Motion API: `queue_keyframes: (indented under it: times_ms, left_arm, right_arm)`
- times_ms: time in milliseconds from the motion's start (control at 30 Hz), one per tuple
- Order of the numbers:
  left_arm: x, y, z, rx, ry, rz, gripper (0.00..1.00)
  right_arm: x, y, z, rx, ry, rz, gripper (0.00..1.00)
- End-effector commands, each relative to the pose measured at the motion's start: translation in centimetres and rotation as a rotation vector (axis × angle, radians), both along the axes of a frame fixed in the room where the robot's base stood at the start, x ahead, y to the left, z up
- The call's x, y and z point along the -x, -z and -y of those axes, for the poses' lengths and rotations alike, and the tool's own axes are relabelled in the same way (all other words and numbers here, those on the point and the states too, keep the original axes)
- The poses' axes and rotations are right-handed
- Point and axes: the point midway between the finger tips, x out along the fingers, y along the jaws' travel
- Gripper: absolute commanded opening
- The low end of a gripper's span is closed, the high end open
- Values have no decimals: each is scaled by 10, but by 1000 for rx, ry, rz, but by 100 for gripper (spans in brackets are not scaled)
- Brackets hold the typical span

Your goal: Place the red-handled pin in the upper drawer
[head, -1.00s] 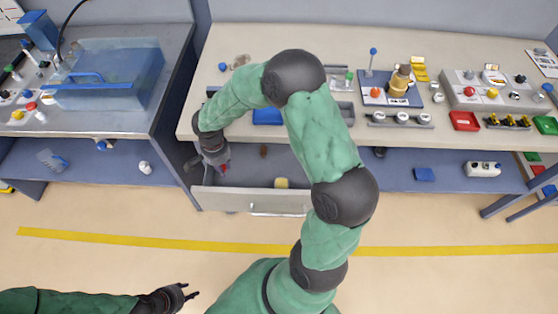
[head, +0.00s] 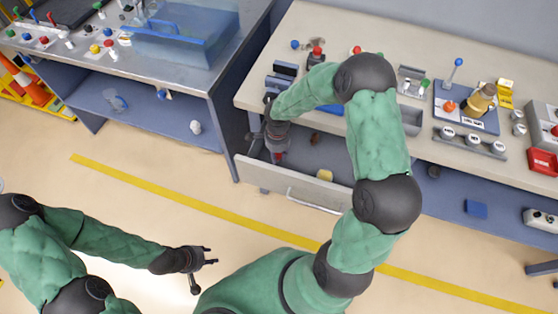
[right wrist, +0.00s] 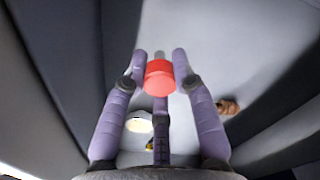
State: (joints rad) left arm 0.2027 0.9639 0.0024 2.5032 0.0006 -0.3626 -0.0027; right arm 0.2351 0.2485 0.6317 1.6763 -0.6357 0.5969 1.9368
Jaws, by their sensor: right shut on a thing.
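The red-handled pin (right wrist: 160,78) sits between the fingers of my right gripper (right wrist: 160,68) in the right wrist view, red end showing. In the head view my right gripper (head: 277,150) points down over the left part of the open upper drawer (head: 292,186), with the red handle (head: 279,157) at its tips. Whether the pin touches the drawer floor cannot be told. My left gripper (head: 206,264) is open and empty over the floor at the lower left.
The drawer holds a yellow item (head: 325,175) and a small brown item (right wrist: 228,106). The grey bench (head: 195,85) with a blue tank stands at the left. The pale worktop (head: 420,140) carries fixtures and bins. The floor in front is clear.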

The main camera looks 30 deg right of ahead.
Motion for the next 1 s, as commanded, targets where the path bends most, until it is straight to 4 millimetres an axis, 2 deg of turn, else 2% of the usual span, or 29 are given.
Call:
queue_keyframes:
  times_ms: [300,733,767,800,833,1000]
  left_arm:
    - [0,12,0,0,0,0,40]
    - [0,16,0,0,0,0,40]
    - [0,15,0,0,0,0,40]
    - [0,15,0,0,0,0,40]
    - [0,15,0,0,0,0,40]
    - [0,15,0,0,0,0,40]
  right_arm:
    - [0,36,0,-1,1,-1,6]
    - [0,40,0,0,0,1,6]
    - [0,39,0,0,0,0,36]
    - [0,39,0,0,0,0,47]
    - [0,39,0,0,0,0,51]
    - [0,38,0,0,0,0,51]
